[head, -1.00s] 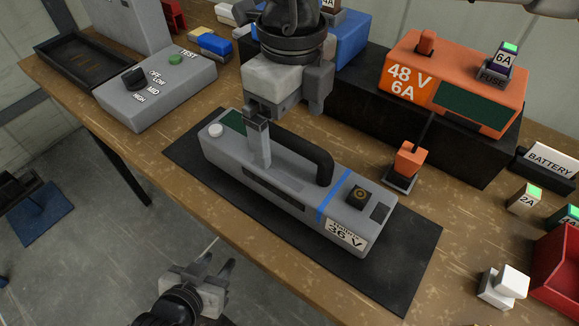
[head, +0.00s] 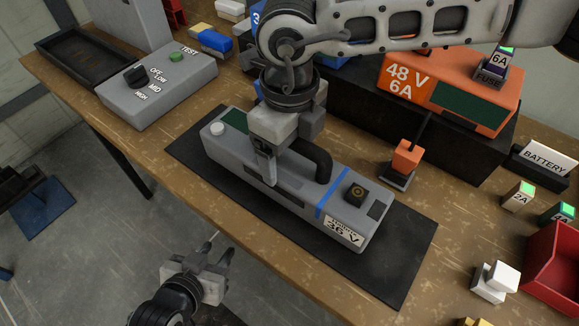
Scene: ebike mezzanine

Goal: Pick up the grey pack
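The grey pack (head: 290,196) lies on a black mat (head: 395,262) on the bench. It has a blue stripe, a "36 V" label and a black arched handle (head: 318,160). My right gripper (head: 272,172) is down at the left part of the handle. One finger shows on the near side of the handle, low against the pack's top. The other finger is hidden, so I cannot see whether the jaws are closed. My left gripper (head: 222,262) is in front of the bench edge, with its fingers apart and empty.
A grey tester box (head: 160,90) and black tray (head: 85,50) stand at the left. An orange "48 V 6A" charger (head: 440,85) sits on a black block behind the pack. An orange connector (head: 405,160) stands close behind. A red bin (head: 555,265) is at the right.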

